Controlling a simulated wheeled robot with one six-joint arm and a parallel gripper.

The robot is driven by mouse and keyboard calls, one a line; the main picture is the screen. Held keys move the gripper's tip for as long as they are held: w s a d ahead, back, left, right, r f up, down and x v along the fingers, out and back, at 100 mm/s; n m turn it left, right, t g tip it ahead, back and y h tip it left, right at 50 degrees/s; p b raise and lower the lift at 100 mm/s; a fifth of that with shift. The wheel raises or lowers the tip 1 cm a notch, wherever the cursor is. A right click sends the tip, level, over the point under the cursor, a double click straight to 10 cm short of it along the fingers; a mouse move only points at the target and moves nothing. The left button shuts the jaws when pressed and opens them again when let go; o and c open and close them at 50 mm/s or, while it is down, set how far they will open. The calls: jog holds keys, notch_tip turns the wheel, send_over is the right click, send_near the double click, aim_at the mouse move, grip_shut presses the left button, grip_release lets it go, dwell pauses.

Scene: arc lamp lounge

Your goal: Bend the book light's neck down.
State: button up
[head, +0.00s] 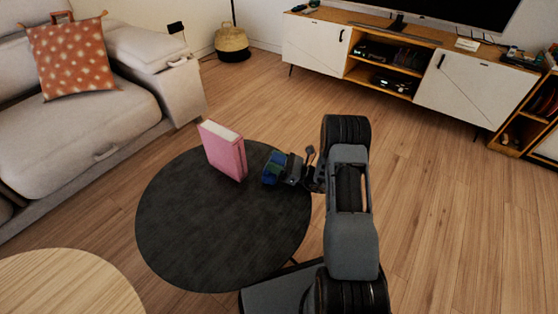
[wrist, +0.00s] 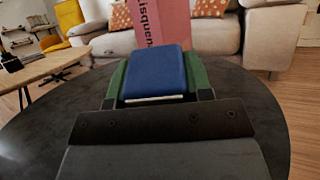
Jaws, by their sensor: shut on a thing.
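A pink book (head: 226,152) stands upright on the black round table (head: 190,245). In the wrist view the book (wrist: 168,32) rises behind my gripper. My gripper (head: 273,169) is just right of the book, above the table. Its green fingers are shut on a blue block-like thing (wrist: 155,75) with a pale strip along its near edge. This looks like the book light's head, but I cannot be sure. The light's neck and clip do not show clearly, and I cannot tell whether the blue thing touches the book.
A beige sofa (head: 80,125) with an orange cushion (head: 68,58) stands at the left. A pale wooden table (head: 65,285) is at the lower left. A white media cabinet (head: 460,90) runs along the back wall. The wood floor right of my arm is clear.

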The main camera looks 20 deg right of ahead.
jog(key=o, duration=1)
jog(key=shift+d, duration=0.15)
jog(key=shift+o, duration=0.2)
jog(key=shift+s+d+f, duration=0.15)
jog(key=shift+s+d, duration=0.05)
jog(key=shift+d, duration=0.3)
jog(key=s+d+f+p, duration=0.1)
jog(key=s+d+p, duration=0.3)
jog(key=d, duration=0.9)
jog(key=s, duration=0.3)
jog(key=shift+s+d+f, duration=0.3)
jog(key=shift+s, duration=0.05)
jog(key=shift+c, duration=0.2)
